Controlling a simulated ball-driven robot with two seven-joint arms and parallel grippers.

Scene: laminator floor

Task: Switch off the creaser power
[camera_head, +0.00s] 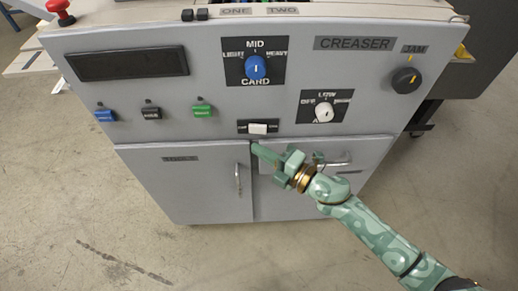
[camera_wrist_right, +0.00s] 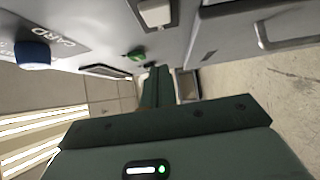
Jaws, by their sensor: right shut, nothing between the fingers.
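The grey creaser (camera_head: 220,95) carries a label reading CREASER (camera_head: 354,43) at its upper right. A white rocker switch (camera_head: 257,128) sits on a small black plate low in the middle of the panel; its small lettering is hard to read. It also shows in the right wrist view (camera_wrist_right: 155,12) at the top. My right gripper (camera_head: 258,149) is shut and empty. In the head view its tip appears just below the switch, apart from it. The shut fingers also show in the right wrist view (camera_wrist_right: 157,88). My left gripper is not in view.
Nearby are a blue CARD knob (camera_head: 256,68), a white knob (camera_head: 323,112), a black JAM knob (camera_head: 405,80) and a green button (camera_head: 202,111). A red mushroom button (camera_head: 60,10) stands at the top left. Cabinet door handles (camera_head: 238,178) protrude below.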

